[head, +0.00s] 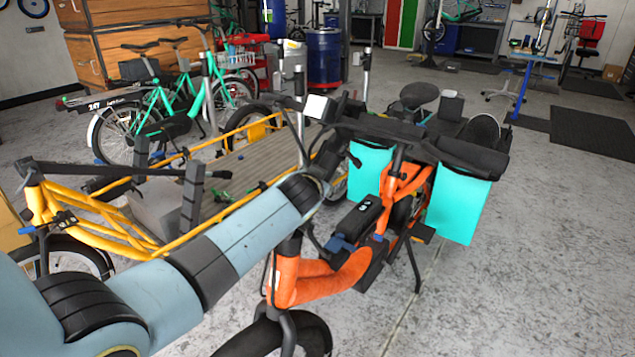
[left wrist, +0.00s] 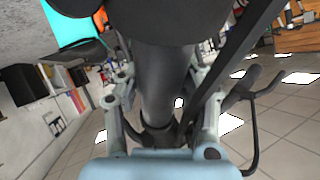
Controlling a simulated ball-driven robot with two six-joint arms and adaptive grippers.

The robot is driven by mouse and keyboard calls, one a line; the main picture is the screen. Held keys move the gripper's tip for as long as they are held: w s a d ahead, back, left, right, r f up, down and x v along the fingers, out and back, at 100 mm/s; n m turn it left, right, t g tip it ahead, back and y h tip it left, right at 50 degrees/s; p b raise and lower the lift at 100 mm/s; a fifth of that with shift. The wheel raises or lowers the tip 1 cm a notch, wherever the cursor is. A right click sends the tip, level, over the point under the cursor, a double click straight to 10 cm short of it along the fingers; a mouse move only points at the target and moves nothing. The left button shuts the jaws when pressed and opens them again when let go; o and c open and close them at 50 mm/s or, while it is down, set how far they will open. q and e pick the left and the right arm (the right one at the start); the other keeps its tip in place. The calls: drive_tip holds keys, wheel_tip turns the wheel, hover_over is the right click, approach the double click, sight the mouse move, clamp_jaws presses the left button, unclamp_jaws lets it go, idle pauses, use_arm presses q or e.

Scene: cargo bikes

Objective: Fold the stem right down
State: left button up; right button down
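The orange cargo bike (head: 330,275) stands in front of me, with its dark handlebar (head: 400,130) up high, so its stem appears upright. My left arm reaches across to the stem area, where my left gripper (head: 325,180) is mostly hidden behind its own wrist. In the left wrist view, the fingers of my left gripper (left wrist: 160,110) lie on both sides of a thick dark tube, seemingly the stem (left wrist: 158,75). A gap shows beside the tube near the right finger. Whether the fingertips press on it is unclear. My right gripper is in neither view.
A yellow-framed cargo bike (head: 120,235) with a wooden deck stands close on the left. Turquoise panniers (head: 460,205) hang at the orange bike's rear. Green bikes (head: 165,105) and a blue barrel (head: 324,58) stand behind. The floor at the right is free.

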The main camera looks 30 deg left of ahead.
use_arm(q)
drive_tip(key=o, duration=0.4)
drive_tip(key=shift+o, duration=0.2)
drive_tip(key=shift+r, duration=0.15)
drive_tip(key=shift+a, duration=0.1)
drive_tip(key=v, duration=1.2)
